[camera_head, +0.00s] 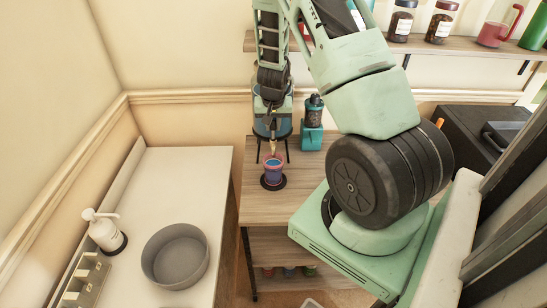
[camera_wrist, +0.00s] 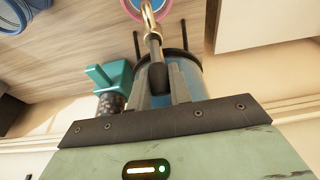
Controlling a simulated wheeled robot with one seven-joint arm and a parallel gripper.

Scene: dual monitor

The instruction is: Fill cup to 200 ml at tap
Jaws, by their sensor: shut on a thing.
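The cup (camera_head: 274,168) is pink-purple with blue inside; I cannot read its level. It stands upright on a round dark base (camera_head: 273,183) on the wooden table, under the brass tap (camera_head: 273,148). In the wrist view only part of the cup's pink rim (camera_wrist: 160,12) shows at the top edge, beyond the tap (camera_wrist: 151,28). The tap belongs to a blue dispenser tank (camera_wrist: 193,73) on dark legs, partly hidden by my arm in the head view. My gripper (camera_wrist: 157,78) is shut on the tap's dark handle (camera_wrist: 158,77), above and behind the cup.
A teal device (camera_head: 312,138) with a dark top stands right of the dispenser. A wall shelf (camera_head: 420,45) holds jars and a red mug. A pale counter (camera_head: 195,165) at left carries a grey bowl (camera_head: 175,257) and a white pump bottle (camera_head: 105,232). The table front (camera_head: 258,207) is clear.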

